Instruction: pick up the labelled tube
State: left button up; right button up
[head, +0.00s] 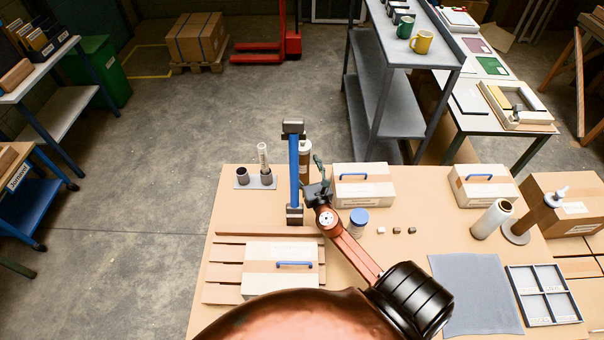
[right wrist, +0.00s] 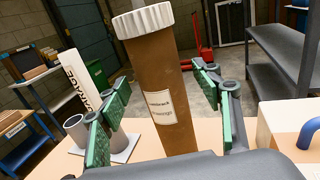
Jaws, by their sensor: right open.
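A brown tube (head: 306,164) with a white cap stands upright on the workbench, partly hidden behind a blue post. In the right wrist view the brown tube (right wrist: 160,95) bears a small pale label. My right gripper (head: 319,187) is just in front of the tube. Its green-padded fingers (right wrist: 163,84) are open, with the tube showing between them in the wrist view; I cannot tell whether they touch it. A slimmer white tube (head: 263,157) with dark lettering leans in a holder to the left. My left gripper is not in view.
The blue post (head: 294,172) stands close left of my right gripper. A cardboard box with a blue handle (head: 363,186) is to the right, and a blue-lidded jar (head: 358,222) is nearer. A grey cup holder (head: 243,180) is at left. A grey shelf (head: 390,95) stands behind the bench.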

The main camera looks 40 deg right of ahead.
jog(key=shift+x, duration=1.15)
jog(key=shift+w+d, duration=0.15)
jog(key=shift+w, duration=0.05)
jog(key=c, duration=0.7)
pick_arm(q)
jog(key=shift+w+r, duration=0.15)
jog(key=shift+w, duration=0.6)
pick_arm(e)
grip_shut()
jog(key=shift+r, duration=0.1)
